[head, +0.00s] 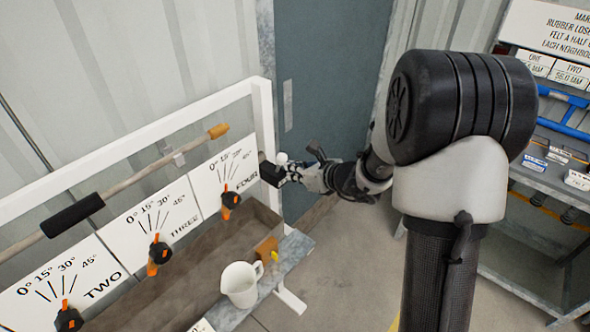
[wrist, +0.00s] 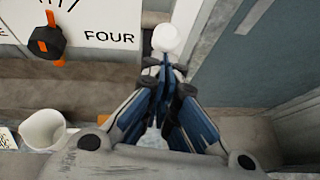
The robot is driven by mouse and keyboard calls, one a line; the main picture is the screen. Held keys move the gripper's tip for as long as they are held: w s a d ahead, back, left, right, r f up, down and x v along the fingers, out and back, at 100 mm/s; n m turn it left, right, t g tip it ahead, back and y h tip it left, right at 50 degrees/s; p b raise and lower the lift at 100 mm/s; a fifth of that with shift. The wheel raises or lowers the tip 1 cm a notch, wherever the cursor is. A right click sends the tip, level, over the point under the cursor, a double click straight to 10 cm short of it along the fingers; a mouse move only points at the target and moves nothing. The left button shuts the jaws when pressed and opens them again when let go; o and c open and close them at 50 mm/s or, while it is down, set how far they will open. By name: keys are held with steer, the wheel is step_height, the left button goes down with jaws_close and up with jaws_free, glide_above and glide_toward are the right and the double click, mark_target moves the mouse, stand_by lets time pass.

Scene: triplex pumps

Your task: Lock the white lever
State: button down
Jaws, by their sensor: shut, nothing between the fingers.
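The white lever's rounded knob (head: 281,158) shows at the right end of the white frame, beside the panel marked FOUR. In the wrist view the white knob (wrist: 167,38) lies just beyond the fingertips; the rest of the lever is hidden. My gripper (head: 270,174) is at the frame's right end, just below the knob. In the wrist view my gripper (wrist: 162,66) has its fingers together with nothing between them. The tips look very close to the knob; I cannot tell whether they touch.
Several black-and-orange valves (head: 231,199) sit on the panels to the left. A white jug (head: 241,284) stands on the bench ledge below. A rod with a black grip (head: 72,215) runs along the frame. A grey-blue door (head: 330,80) is behind; shelving (head: 548,185) stands at right.

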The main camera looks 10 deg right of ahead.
mark_target(279, 156)
steer(key=shift+w+a+r+g+h+p, duration=0.2)
steer(key=shift+r+g+h+p, duration=0.25)
steer(key=shift+p, duration=0.65)
steer(key=r+p, duration=0.1)
steer(key=p, duration=0.3)
steer(key=w+a+g+h+p, duration=0.1)
steer(key=p, duration=0.3)
steer(key=r+g+p, duration=0.1)
steer(key=p, duration=0.3)
steer(key=shift+w+a+r+g+h, duration=0.2)
steer(key=shift+w+r+g+h, duration=0.1)
steer(key=shift+w, duration=0.1)
steer(key=p, duration=0.1)
steer(key=g+p, duration=0.1)
steer(key=p, duration=0.1)
steer(key=shift+w+a+h, duration=0.2)
steer(key=shift+w+h, duration=0.15)
steer(key=shift+w+a+r+p, duration=0.1)
steer(key=shift+w+a+p, duration=0.6)
steer(key=shift+p, duration=0.55)
steer(key=shift+w+d, duration=0.1)
steer(key=shift+w, duration=0.05)
